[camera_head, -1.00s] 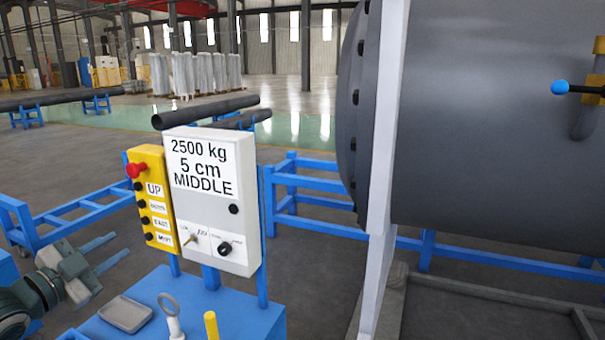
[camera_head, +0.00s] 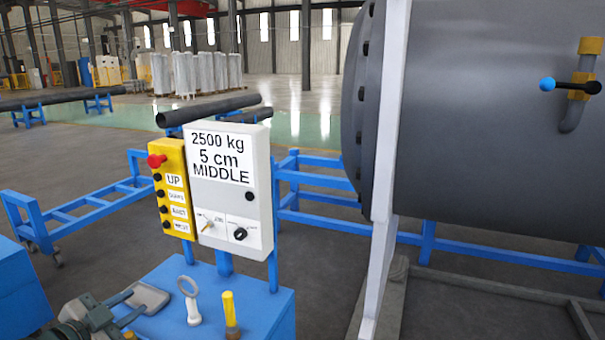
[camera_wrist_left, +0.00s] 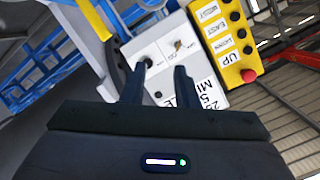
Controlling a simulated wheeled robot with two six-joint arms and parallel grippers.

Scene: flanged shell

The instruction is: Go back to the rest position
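My left gripper (camera_head: 128,308) is low at the left in the head view, in front of the grey tray on the blue stand. In the left wrist view its two dark fingers (camera_wrist_left: 159,76) stand apart with nothing between them. Beyond them is the white control box (camera_wrist_left: 185,60), with two knobs. In the head view the white control box (camera_head: 230,185) reads "2500 kg 5 cm MIDDLE". The yellow button panel (camera_head: 172,190) with a red knob is beside it. My right gripper is not in either view.
The blue stand (camera_head: 255,310) carries a grey tray (camera_head: 150,299), a ring-topped tool (camera_head: 189,300) and a yellow-handled tool (camera_head: 230,315). A large grey flanged shell (camera_head: 480,130) fills the right side. Blue rails (camera_head: 330,180) run behind.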

